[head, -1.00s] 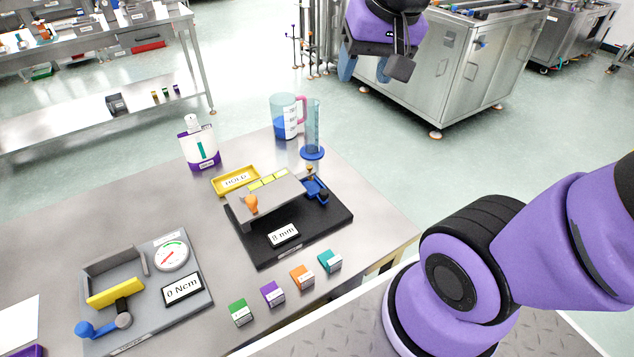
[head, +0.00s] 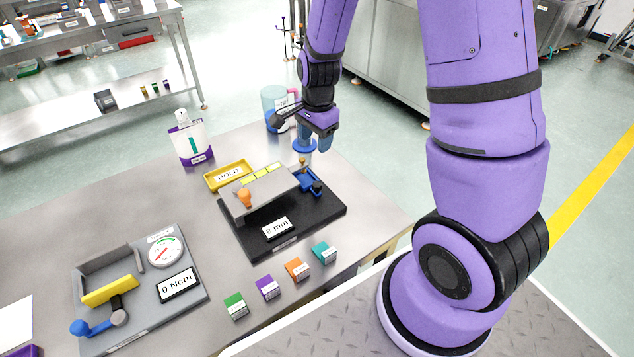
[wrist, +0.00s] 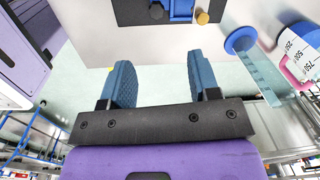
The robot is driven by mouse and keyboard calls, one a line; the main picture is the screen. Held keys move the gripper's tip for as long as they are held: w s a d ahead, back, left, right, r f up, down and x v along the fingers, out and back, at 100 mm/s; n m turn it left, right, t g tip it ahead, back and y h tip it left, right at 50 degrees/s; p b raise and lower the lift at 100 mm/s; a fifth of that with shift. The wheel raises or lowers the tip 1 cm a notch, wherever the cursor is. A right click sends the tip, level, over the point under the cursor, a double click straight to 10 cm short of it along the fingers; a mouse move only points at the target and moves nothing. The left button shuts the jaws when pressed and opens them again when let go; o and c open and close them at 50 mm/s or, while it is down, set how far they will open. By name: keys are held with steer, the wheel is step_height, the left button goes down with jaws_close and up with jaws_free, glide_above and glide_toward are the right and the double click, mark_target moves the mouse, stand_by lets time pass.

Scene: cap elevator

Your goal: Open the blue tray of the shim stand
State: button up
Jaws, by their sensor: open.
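The shim stand (head: 325,218) is a black base with a grey block and an "8 mm" display. Its small blue tray (head: 308,181) is at the block's right end, with a brass-coloured knob beside it. In the wrist view the blue tray (wrist: 181,10) shows at the top edge, partly cut off, beside the yellow knob (wrist: 202,17). My gripper (head: 304,131) is above the table's far side, behind the stand and apart from the tray. In the wrist view my gripper (wrist: 160,75) is open and empty, its blue fingers pointing toward the stand.
A blue-based measuring cylinder (wrist: 240,42) and a jug (wrist: 302,52) stand close to my gripper. A yellow HOLD tray (head: 229,175) lies left of the block. Several coloured blocks (head: 267,288) line the front edge, and a torque gauge station (head: 185,310) sits at left.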

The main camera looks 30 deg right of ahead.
steer(key=m, duration=0.2)
glide_above(317, 184)
step_height(317, 184, down, 6)
steer(key=r, duration=0.1)
steer(key=shift+g, duration=0.3)
step_height(317, 184, down, 11)
steer(key=shift+f, duration=0.1)
jaws_close()
